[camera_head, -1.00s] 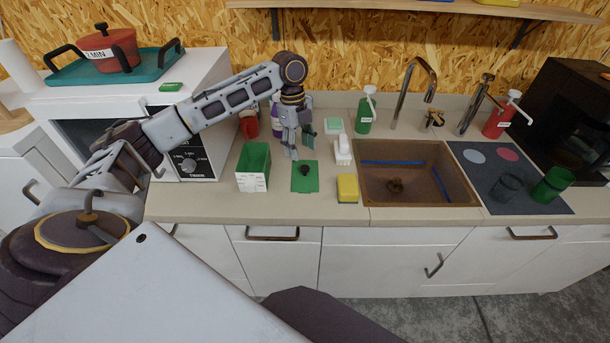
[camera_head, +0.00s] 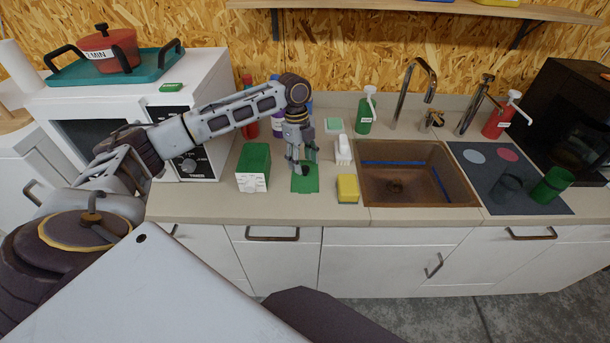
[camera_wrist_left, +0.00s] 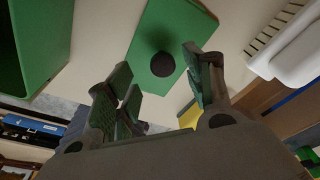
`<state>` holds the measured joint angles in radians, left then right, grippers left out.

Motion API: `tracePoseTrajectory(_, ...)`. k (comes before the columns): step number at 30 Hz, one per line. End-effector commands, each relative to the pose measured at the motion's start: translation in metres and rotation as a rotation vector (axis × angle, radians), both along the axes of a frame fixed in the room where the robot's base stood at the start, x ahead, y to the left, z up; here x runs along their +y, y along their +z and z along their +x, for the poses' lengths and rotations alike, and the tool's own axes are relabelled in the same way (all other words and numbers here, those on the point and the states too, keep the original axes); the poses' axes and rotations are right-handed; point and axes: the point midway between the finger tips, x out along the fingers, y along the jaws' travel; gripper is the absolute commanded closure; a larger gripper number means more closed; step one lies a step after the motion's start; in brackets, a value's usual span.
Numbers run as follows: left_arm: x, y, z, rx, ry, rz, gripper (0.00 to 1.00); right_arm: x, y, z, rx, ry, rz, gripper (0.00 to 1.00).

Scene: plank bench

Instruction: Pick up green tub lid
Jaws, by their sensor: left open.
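The green tub lid (camera_head: 304,186) lies flat on the counter, a green square with a dark round knob in its middle. In the left wrist view the lid (camera_wrist_left: 183,30) and its knob (camera_wrist_left: 162,64) show beyond the fingers. My left gripper (camera_head: 303,166) points down just above the lid, its fingers open and apart around the line to the knob. In the wrist view the open left gripper (camera_wrist_left: 160,95) has nothing between its fingers. The knob is partly hidden by the fingers in the head view. My right gripper is not in view.
The green tub (camera_head: 253,180) stands open just left of the lid. The copper sink (camera_head: 420,185) lies further right. Bottles stand behind the arm.

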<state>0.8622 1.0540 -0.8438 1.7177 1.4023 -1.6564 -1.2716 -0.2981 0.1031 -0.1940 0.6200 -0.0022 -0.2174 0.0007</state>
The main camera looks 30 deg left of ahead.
Motion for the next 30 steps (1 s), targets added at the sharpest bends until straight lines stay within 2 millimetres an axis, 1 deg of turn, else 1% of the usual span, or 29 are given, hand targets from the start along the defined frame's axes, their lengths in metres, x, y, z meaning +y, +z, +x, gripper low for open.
tracePoseTrajectory(6, -0.004, -0.024, 0.003, 0.001, 0.001, 0.001, 0.48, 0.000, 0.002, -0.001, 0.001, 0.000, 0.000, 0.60)
tracePoseTrajectory(10, -0.005, -0.034, 0.002, 0.000, 0.000, 0.001, 0.48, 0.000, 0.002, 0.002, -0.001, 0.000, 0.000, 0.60)
tracePoseTrajectory(14, -0.006, -0.037, 0.002, 0.000, 0.000, 0.001, 0.48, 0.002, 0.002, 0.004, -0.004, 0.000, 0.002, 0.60)
tracePoseTrajectory(26, -0.006, -0.036, 0.002, -0.001, 0.000, 0.001, 0.48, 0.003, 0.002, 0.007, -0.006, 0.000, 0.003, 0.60)
tracePoseTrajectory(30, -0.006, -0.036, 0.002, -0.001, 0.000, 0.001, 0.66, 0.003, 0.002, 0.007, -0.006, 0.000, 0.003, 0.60)
